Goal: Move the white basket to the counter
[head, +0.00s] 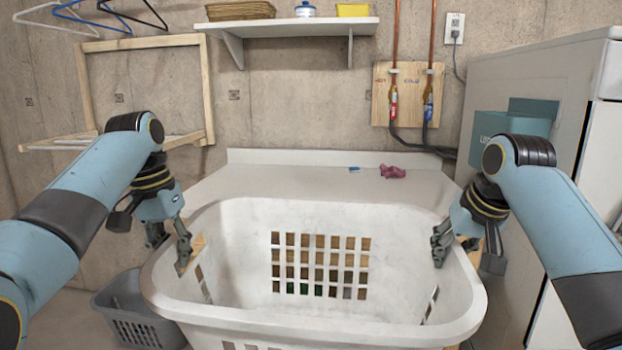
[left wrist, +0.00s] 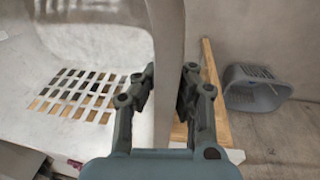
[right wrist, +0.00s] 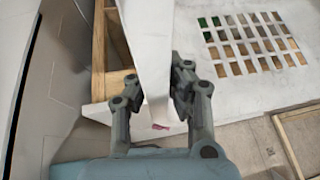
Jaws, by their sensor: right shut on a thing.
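The white basket (head: 320,335) is wide, with square holes in its walls, and fills the lower middle of the head view in front of the white counter (head: 290,182). Its far rim overlaps the counter's near edge in the picture; I cannot tell whether they touch. My left gripper (head: 183,245) has its fingers on both sides of the basket's left rim (left wrist: 168,60), closed against it. My right gripper (head: 440,245) is shut on the right rim (right wrist: 153,60). The basket looks about level. Its underside is hidden.
A pink cloth (head: 392,172) and a small blue item (head: 354,169) lie at the counter's back; the rest of its visible top is clear. A grey basket (head: 135,310) stands on the floor at left. A teal box (head: 510,125) and a grey machine (head: 535,75) are at right.

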